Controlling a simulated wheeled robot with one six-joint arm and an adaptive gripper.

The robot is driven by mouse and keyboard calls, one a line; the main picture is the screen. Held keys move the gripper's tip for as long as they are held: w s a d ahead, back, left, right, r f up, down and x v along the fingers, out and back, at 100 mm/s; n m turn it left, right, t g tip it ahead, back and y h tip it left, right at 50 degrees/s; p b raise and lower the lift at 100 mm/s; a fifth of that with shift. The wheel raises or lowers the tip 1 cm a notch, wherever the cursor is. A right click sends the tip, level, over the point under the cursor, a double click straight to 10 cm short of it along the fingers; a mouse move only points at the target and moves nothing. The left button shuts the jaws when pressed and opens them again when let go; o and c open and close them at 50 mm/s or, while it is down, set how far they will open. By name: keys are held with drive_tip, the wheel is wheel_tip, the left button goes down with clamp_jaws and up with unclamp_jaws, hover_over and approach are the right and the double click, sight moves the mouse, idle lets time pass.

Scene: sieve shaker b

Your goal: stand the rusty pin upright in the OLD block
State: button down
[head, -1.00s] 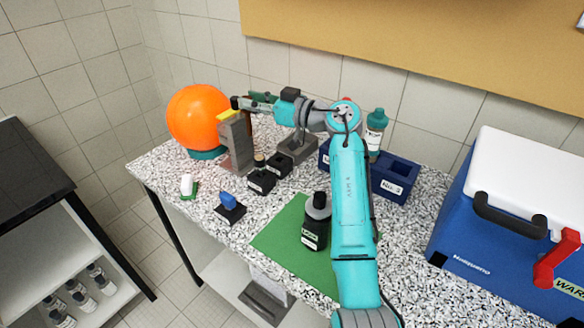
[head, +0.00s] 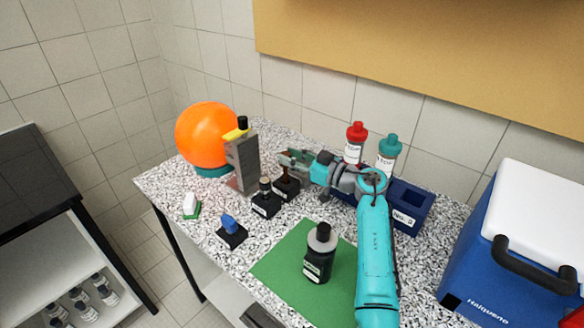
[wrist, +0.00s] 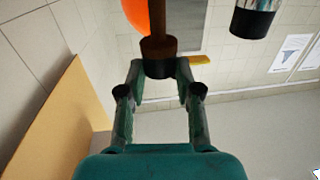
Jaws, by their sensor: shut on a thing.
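My gripper (head: 288,156) is shut on the rusty pin (head: 286,167), above the rear black block (head: 288,189). The pin is brown and looks about upright in the head view. I cannot tell whether its lower end is inside the block or just above it. In the wrist view the fingers (wrist: 159,72) close on the pin's wide dark brown head, and the brown shaft (wrist: 190,18) runs out of the top of the picture. A second black block (head: 265,206) with a white label stands in front, holding a dark-topped pin (head: 264,184). The labels are too small to read.
A grey tower (head: 243,162) with a yellow top and the orange ball (head: 206,134) stand left. A black bottle (head: 320,253) stands on the green mat (head: 279,268). The blue rack (head: 410,205) and red-capped and teal-capped bottles are behind my arm. A blue cooler (head: 490,270) is right.

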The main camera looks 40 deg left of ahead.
sight(285, 170)
drive_tip(key=shift+f, duration=1.6)
drive_tip(key=shift+f, duration=0.1)
drive_tip(key=c, duration=0.8)
unclamp_jaws()
